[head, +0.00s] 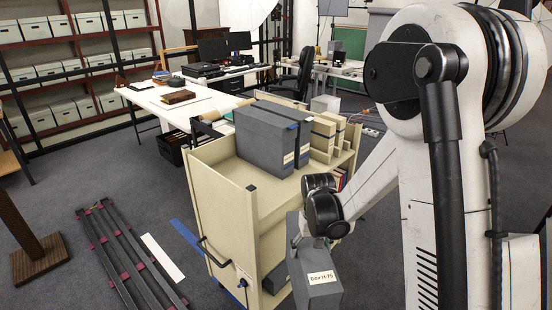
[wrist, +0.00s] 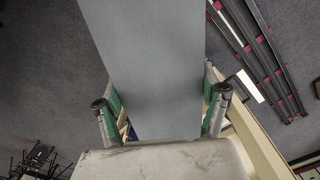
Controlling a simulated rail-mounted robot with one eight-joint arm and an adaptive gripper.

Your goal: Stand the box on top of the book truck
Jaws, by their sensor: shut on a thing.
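The grey box with a white label (head: 318,292) is in my gripper (wrist: 160,108), between its two green-padded fingers in the wrist view. In that view the box's plain grey face (wrist: 150,50) fills the upper middle. In the head view the box hangs beside the near right side of the cream book truck (head: 222,205), lower than its top. My wrist hides part of it, and its lower end is cut off by the frame. The truck's top (head: 258,187) carries grey boxes (head: 272,140) and smaller cream boxes (head: 325,135) toward the back.
The near part of the truck's top is bare, with a raised end panel. A black handle (head: 213,252) sticks out from that panel. Dark rails (head: 120,255) lie on the floor at left. Desks (head: 185,105) and shelves of boxes (head: 60,70) stand behind.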

